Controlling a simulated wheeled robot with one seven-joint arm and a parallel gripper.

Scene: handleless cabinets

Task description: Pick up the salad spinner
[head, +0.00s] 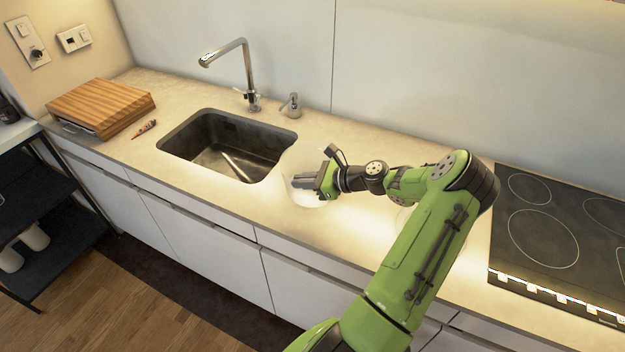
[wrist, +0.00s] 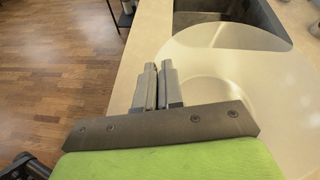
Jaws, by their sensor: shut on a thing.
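The salad spinner (head: 304,199) is a pale, see-through round bowl on the counter, just right of the sink in the head view. In the wrist view it is a large translucent bowl (wrist: 232,72) to the right of my fingers. My gripper (head: 296,182) reaches in from the right, low over the bowl. In the wrist view my gripper (wrist: 158,72) has its fingers almost together at the bowl's left edge, shut on its thin wall. The arm hides part of the bowl in the head view. I cannot clearly tell whether the bowl touches the counter.
The sink (head: 228,145) with its tall tap (head: 246,75) and a soap dispenser (head: 291,104) is left of the bowl. A wooden board (head: 103,103) lies at the far left. The black hob (head: 560,240) is at the right. The wall (head: 410,80) stands behind.

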